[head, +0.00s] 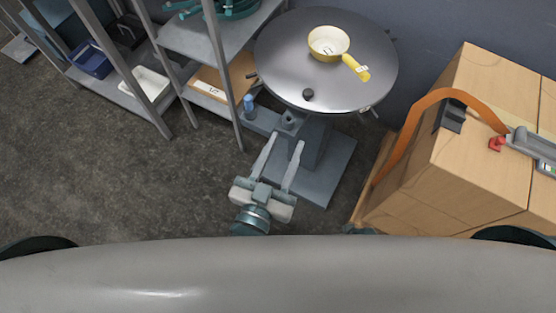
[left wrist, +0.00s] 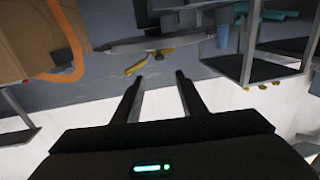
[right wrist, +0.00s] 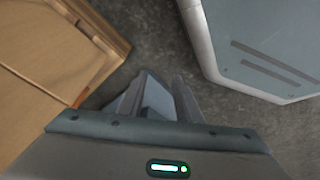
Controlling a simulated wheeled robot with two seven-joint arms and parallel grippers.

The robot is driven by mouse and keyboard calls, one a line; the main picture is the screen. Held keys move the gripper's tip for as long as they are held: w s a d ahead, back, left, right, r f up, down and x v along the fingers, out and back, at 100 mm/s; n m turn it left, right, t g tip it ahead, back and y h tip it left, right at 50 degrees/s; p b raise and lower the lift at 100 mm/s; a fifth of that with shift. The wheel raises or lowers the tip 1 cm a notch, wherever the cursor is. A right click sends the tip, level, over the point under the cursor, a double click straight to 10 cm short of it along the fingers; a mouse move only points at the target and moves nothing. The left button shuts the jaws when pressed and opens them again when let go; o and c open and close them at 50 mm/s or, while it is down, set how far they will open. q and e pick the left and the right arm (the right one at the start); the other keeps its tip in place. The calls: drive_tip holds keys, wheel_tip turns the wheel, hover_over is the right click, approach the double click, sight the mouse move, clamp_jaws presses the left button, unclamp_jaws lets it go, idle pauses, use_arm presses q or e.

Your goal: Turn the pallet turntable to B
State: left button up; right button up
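The pallet turntable's round grey top (head: 290,75) stands on a grey pedestal and square base (head: 325,170) in the head view. A yellow pan (head: 328,42) sits toward its back, handle pointing right. A dark knob (head: 308,95) is near its front edge. A small pale tag (head: 365,108) is at the right rim; I cannot read its letter. My left gripper (head: 284,142) is open and empty, in front of the pedestal and apart from the knob. In the left wrist view the turntable's edge (left wrist: 165,42) shows beyond the open fingers. My right gripper (right wrist: 158,78) looks open, low beside wooden boxes.
Wooden boxes (head: 490,140) with an orange strap (head: 410,115) and a tool stand at the right. Grey shelves (head: 205,40) with bins are at the left, close to the turntable. A blue bottle (head: 248,104) is by the base. Bare floor (head: 150,190) lies front left.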

use_arm(q)
drive_tip(key=v, duration=0.3)
drive_tip(key=shift+s+a, duration=0.1)
drive_tip(key=shift+s, duration=0.05)
use_arm(e)
drive_tip(key=shift+w+a+r, duration=0.1)
drive_tip(key=shift+r, duration=0.6)
